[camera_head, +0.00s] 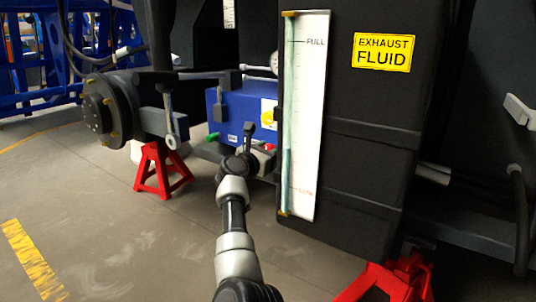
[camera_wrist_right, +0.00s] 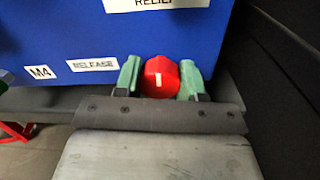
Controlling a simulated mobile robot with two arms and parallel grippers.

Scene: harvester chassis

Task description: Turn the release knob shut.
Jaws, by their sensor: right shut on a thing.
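The release knob (camera_wrist_right: 160,77) is red and faceted, with a short pale upright mark on its face. It sits at the lower edge of a blue box (camera_wrist_right: 150,42), beside a white "RELEASE" label (camera_wrist_right: 92,64). My right gripper (camera_wrist_right: 161,82) has its green fingers on either side of the knob and is shut on it. In the head view the blue box (camera_head: 228,108) stands low behind the black tank, and my right gripper (camera_head: 256,153) reaches its lower right part. Most of the knob is hidden there. My left gripper is out of view.
A black tank (camera_head: 372,130) with a white level gauge (camera_head: 304,110) stands close to the right of my right arm. Red stands (camera_head: 160,172) rest on the floor. A green part (camera_head: 212,137) sticks out at the box's left. Floor at left is open.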

